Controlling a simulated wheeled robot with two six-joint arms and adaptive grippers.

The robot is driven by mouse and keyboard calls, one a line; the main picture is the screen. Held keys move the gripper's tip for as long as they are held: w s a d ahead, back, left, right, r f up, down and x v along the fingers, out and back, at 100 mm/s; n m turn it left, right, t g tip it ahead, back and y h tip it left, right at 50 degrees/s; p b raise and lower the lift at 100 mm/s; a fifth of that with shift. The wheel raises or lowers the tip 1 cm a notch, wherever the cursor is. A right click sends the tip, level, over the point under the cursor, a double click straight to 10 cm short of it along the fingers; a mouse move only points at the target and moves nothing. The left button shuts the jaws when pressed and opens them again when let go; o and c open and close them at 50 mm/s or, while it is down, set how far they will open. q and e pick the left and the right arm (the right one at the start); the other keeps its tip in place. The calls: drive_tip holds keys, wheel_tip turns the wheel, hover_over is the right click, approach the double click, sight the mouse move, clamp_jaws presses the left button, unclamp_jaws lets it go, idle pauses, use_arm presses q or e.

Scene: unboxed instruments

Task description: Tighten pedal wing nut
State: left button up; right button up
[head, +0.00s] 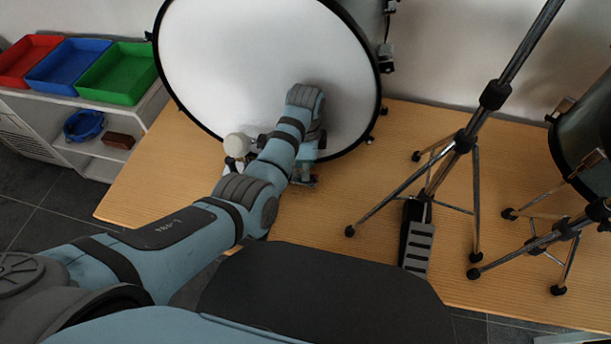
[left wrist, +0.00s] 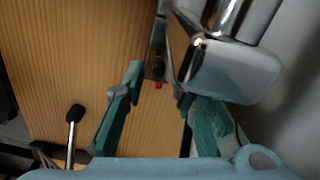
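The bass drum (head: 235,60) stands upright with its white head facing me. A pedal with a round white beater (head: 236,145) is at its lower edge, largely hidden behind my left arm. My left gripper (head: 304,178) is low at the drum's edge, mostly covered by its own wrist. In the left wrist view its teal fingers (left wrist: 160,88) are apart, with a narrow dark metal part (left wrist: 157,55) and a small red spot between them. A chrome block (left wrist: 235,70) is close beside the right finger. I cannot make out the wing nut clearly. My right gripper is out of view.
A chrome stand (head: 460,140) with a black foot pedal (head: 417,240) stands on the wooden platform (head: 340,195) to the right. Another drum (head: 585,130) is at the right edge. Red, blue and green trays (head: 115,75) sit on a shelf at left.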

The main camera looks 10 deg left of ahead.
use_arm(q)
wheel_tip(320, 180, down, 3)
drive_tip(key=shift+s+r+b, duration=0.1)
drive_tip(key=shift+b, duration=0.3)
drive_tip(key=shift+r, duration=0.1)
clamp_jaws()
drive_tip(key=shift+r+m+p, duration=0.3)
drive_tip(key=shift+m+p, duration=0.3)
drive_tip(key=shift+p, duration=0.65)
drive_tip(key=shift+f+m, duration=0.25)
drive_tip(key=shift+m, duration=0.05)
drive_tip(key=shift+w+f, duration=0.15)
drive_tip(key=shift+w, duration=0.05)
unclamp_jaws()
drive_tip(key=shift+s, duration=0.1)
